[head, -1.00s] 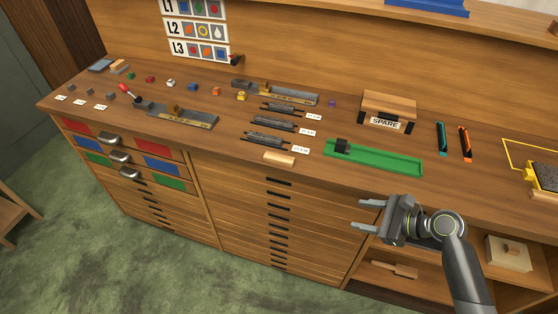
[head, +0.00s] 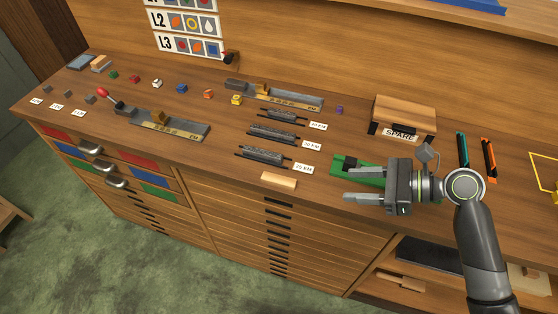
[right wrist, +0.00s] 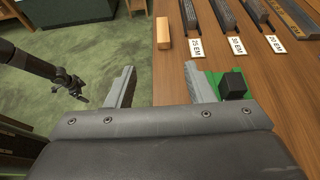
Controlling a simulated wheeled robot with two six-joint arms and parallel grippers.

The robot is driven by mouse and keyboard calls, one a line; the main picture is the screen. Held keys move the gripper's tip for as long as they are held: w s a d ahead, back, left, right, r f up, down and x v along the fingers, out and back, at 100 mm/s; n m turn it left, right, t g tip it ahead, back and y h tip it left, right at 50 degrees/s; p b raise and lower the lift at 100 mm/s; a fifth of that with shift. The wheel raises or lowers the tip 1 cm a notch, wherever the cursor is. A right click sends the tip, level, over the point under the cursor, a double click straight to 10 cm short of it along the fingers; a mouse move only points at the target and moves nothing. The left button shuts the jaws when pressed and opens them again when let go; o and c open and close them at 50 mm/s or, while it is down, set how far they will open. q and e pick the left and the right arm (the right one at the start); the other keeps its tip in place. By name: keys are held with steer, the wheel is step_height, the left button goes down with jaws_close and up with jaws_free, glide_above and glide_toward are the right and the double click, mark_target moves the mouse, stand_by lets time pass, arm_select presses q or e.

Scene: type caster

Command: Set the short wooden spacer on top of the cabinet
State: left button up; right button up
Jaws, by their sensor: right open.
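A short light wooden block (head: 279,181), which looks like the spacer, lies flat at the front edge of the brown worktop (head: 215,165) above the cabinet's drawers (head: 275,222). It also shows in the right wrist view (right wrist: 164,33). My right gripper (head: 346,184) is open and empty, to the right of the block and apart from it. Its fingers point towards the block's side and cover part of a green tray (head: 340,165). In the right wrist view, my left gripper (right wrist: 79,92) shows small and dark away from the worktop, over the floor; its jaws are unclear.
Several dark bars with labels lie behind the block, the nearest (head: 263,156) close to it. A wooden box marked SPARE (head: 403,115) stands behind my right gripper. Teal (head: 462,149) and orange (head: 489,159) tools lie to the right. Open shelves (head: 430,255) sit below.

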steer(key=shift+w+f, duration=0.15)
steer(key=shift+w, duration=0.5)
steer(key=shift+w+a+f, duration=0.1)
steer(key=shift+w+a, duration=0.15)
steer(key=a, duration=0.2)
steer(key=a+f, duration=0.1)
steer(key=a, duration=0.1)
glide_toward(280, 179)
steer(key=p+x, duration=0.1)
steer(key=x, duration=0.2)
steer(key=shift+f, duration=0.1)
steer(key=shift+p+x, duration=0.35)
steer(key=shift+x, duration=2.55)
arm_select(q)
steer(key=shift+r, duration=0.85)
steer(key=shift+d, duration=0.1)
arm_select(e)
steer(key=shift+c, duration=0.5)
jaws_close()
